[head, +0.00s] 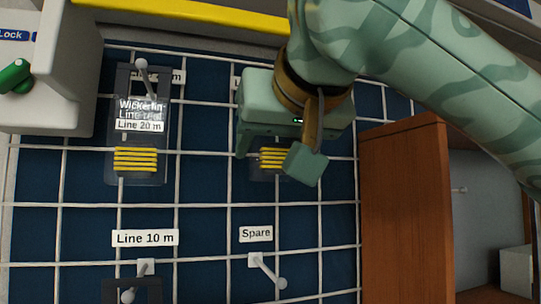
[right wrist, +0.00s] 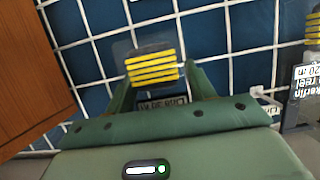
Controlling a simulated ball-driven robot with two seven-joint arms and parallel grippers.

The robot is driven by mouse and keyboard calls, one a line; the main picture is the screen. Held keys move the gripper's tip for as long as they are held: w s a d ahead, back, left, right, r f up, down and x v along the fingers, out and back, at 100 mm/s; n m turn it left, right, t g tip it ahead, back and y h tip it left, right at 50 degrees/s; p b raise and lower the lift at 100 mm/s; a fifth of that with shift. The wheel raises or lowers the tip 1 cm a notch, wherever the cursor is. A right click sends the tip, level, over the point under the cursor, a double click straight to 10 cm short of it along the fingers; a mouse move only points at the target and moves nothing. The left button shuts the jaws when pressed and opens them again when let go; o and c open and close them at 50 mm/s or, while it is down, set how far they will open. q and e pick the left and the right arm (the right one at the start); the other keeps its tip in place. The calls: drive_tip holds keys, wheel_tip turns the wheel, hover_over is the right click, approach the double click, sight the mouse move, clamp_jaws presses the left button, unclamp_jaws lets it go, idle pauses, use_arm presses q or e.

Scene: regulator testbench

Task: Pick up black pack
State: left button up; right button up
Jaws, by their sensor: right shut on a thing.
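The black pack (head: 272,157) has a dark translucent body with a block of yellow stripes, and hangs in front of the blue gridded wall. My right gripper (head: 274,150) is shut on it, one finger on each side, and hides its upper part. In the right wrist view the striped part of the pack (right wrist: 152,68) shows between the two fingers (right wrist: 156,84). An upside-down label, partly hidden, shows just above my gripper's palm there. Whether the pack still hangs on a hook is hidden. My left gripper is not in view.
A similar striped pack (head: 135,160), labelled Line 20 m, hangs on a hook to the left. Below are the Line 10 m label (head: 145,238) and a bare Spare hook (head: 267,270). A brown wooden cabinet side (head: 400,215) stands close on the right.

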drive_tip(key=s+d+b, duration=0.2)
drive_tip(key=s+b, duration=0.1)
drive_tip(key=s, duration=0.5)
drive_tip(key=s+d+b, duration=0.3)
drive_tip(key=s, duration=0.5)
drive_tip(key=shift+s+d, duration=0.2)
drive_tip(key=shift+s, duration=0.1)
